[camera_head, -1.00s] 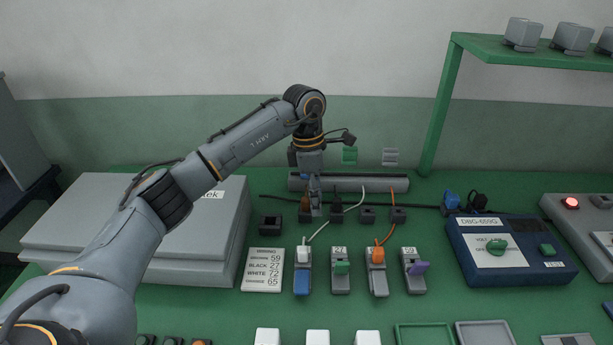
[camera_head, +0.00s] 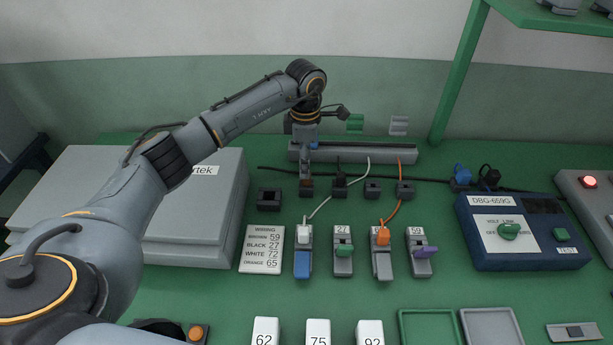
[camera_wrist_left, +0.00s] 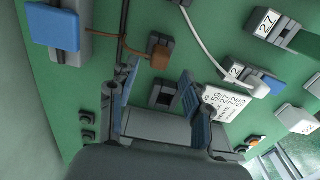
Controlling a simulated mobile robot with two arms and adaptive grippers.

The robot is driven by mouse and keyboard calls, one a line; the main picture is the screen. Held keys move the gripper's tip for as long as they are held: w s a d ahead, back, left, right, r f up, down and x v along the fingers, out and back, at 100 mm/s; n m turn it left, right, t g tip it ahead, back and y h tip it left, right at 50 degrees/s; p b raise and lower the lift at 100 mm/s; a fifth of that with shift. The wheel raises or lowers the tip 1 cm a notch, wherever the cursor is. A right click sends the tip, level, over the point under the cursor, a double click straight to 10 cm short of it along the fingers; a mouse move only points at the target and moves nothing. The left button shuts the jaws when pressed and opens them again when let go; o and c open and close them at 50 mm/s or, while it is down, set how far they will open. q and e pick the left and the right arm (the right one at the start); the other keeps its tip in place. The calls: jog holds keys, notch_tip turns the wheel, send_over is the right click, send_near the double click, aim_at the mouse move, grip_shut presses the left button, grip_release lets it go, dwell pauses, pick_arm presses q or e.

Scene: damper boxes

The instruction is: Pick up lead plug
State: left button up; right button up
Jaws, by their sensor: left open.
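My left gripper (camera_head: 306,172) hangs at the row of lead ends behind the numbered blocks, in front of the grey rail. In the left wrist view its two blue-padded fingers (camera_wrist_left: 160,97) are apart, with nothing held between them. A brown lead plug (camera_wrist_left: 159,56) sits in a dark block just beyond the fingertips in that view; in the head view the gripper partly hides it. A black plug (camera_head: 340,183) stands just to the right. A white lead (camera_head: 333,196) runs to one block, and an orange plug (camera_head: 382,235) sits on another. My right gripper is out of view.
A wiring card (camera_head: 262,249) lists colours and numbers. Numbered blocks (camera_head: 343,262) stand in a row on the green table. A blue DBG-659G tester (camera_head: 523,232) is at the right and a large grey case (camera_head: 195,221) at the left. An empty dark socket (camera_head: 269,199) lies left of the plugs.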

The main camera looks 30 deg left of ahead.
pick_arm(q)
jog(key=shift+f, duration=0.45)
notch_tip(320, 180, down, 4)
jog(key=shift+w+d+r+p, duration=0.1)
jog(key=shift+r+p, duration=0.15)
jog(key=shift+p, duration=0.55)
jog(key=shift+f, duration=0.4)
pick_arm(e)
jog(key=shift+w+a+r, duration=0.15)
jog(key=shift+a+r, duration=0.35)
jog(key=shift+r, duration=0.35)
pick_arm(q)
jog(key=shift+c, duration=0.4)
jog(key=c, duration=0.9)
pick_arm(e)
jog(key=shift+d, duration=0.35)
